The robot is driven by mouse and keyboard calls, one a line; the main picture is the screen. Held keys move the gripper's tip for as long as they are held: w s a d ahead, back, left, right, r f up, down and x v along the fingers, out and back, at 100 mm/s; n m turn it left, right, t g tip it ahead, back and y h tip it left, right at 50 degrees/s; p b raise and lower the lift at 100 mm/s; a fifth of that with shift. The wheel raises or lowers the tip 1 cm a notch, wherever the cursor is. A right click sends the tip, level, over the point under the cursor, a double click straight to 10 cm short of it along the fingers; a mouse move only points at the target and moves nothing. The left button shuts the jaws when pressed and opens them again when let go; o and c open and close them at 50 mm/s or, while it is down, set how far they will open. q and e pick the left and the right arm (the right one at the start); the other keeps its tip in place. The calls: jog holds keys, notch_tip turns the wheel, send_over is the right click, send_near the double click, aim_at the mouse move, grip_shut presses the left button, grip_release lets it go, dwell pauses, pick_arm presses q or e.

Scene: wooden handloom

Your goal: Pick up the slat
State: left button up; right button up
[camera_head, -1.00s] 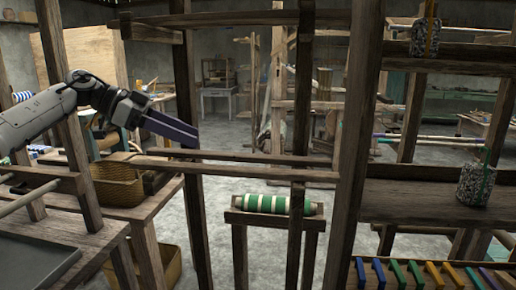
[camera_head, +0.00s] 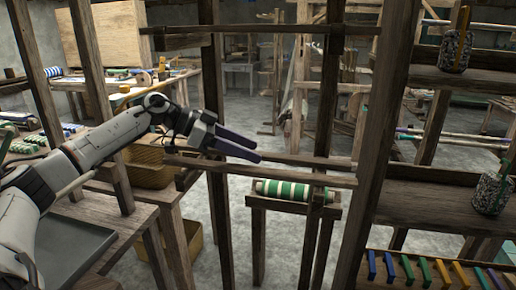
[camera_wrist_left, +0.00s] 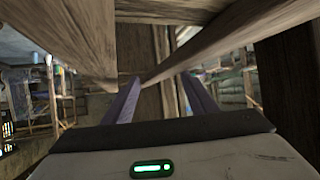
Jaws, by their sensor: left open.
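Two long thin wooden bars run across the loom frame in the middle of the head view: a front bar (camera_head: 300,178) and a bar behind it (camera_head: 315,161). Short coloured slats, blue, green and yellow (camera_head: 424,271), lie in a row at lower right. I cannot tell which piece is the slat meant. My left gripper (camera_head: 257,150) is open and empty, its dark fingers just above the front bar in the picture. In the left wrist view its two fingers (camera_wrist_left: 162,92) are apart, with wooden beams (camera_wrist_left: 215,35) close beyond them. My right gripper does not show.
Upright loom posts (camera_head: 212,110) stand around the gripper. A green-and-white striped roll (camera_head: 290,191) rests on a small wooden stand below the bars. A speckled pot (camera_head: 490,193) stands on the right shelf. A woven basket (camera_head: 148,166) sits behind my arm.

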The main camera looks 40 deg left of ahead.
pick_arm(q)
jog(key=shift+w+d+f, duration=0.1)
jog(key=shift+w, duration=0.05)
jog(key=c, duration=1.2)
jog(key=shift+c, duration=0.2)
